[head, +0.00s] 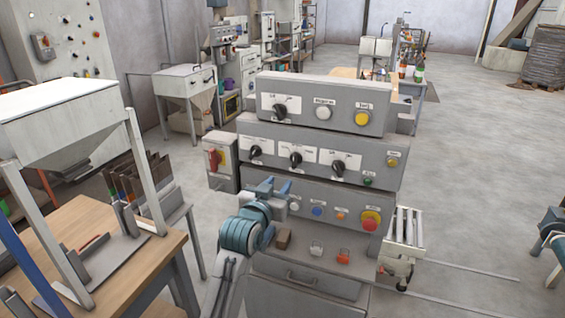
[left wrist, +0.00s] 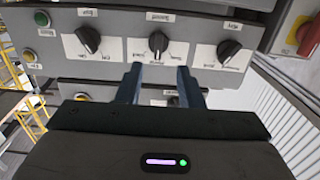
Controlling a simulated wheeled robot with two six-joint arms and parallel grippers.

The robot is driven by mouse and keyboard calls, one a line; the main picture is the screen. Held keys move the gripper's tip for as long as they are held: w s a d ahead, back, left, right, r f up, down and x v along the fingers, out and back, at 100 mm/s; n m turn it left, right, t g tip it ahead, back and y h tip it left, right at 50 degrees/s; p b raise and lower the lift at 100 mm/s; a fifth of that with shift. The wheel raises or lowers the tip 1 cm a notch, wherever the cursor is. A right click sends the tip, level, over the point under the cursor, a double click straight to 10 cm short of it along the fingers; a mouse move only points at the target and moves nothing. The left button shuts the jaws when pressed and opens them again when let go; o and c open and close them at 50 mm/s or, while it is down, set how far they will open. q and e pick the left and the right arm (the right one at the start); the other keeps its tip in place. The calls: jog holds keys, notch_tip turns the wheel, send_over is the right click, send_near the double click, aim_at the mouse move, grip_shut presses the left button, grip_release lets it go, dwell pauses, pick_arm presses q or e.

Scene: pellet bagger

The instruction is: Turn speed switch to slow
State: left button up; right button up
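The grey control console (head: 375,200) stands in front of me in stepped tiers. Its middle tier carries three black rotary knobs: left (head: 255,151), middle (head: 295,159) and right (head: 338,166). Another black knob (head: 279,110) is on the top tier. My left gripper (head: 276,187) is open and empty, in front of the console below the middle-tier knobs. The left wrist view, turned upside down, shows the middle knob (left wrist: 158,43) just beyond the gap between my fingers (left wrist: 159,88), apart from them. My right gripper is not in view.
A red-and-yellow isolator switch (head: 214,160) is on the console's left side. A red emergency stop (head: 370,220) and several buttons are on the lower tier. A wooden table (head: 125,270) with a hopper stands close on the left. The floor at right is mostly clear.

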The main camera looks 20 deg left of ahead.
aim_at(293, 157)
pick_arm(q)
jog(key=w+p, duration=0.1)
jog(key=w, duration=0.2)
jog(key=w+r+p, duration=0.1)
jog(key=w, duration=0.2)
jog(key=w+r+p, duration=0.1)
jog(key=w, duration=0.2)
jog(key=shift+w+d+r+p, duration=0.1)
jog(key=shift+d+r+p, duration=0.15)
jog(key=shift+p, duration=0.1)
jog(key=shift+w+f, duration=0.15)
jog(key=shift+w, duration=0.4)
grip_shut()
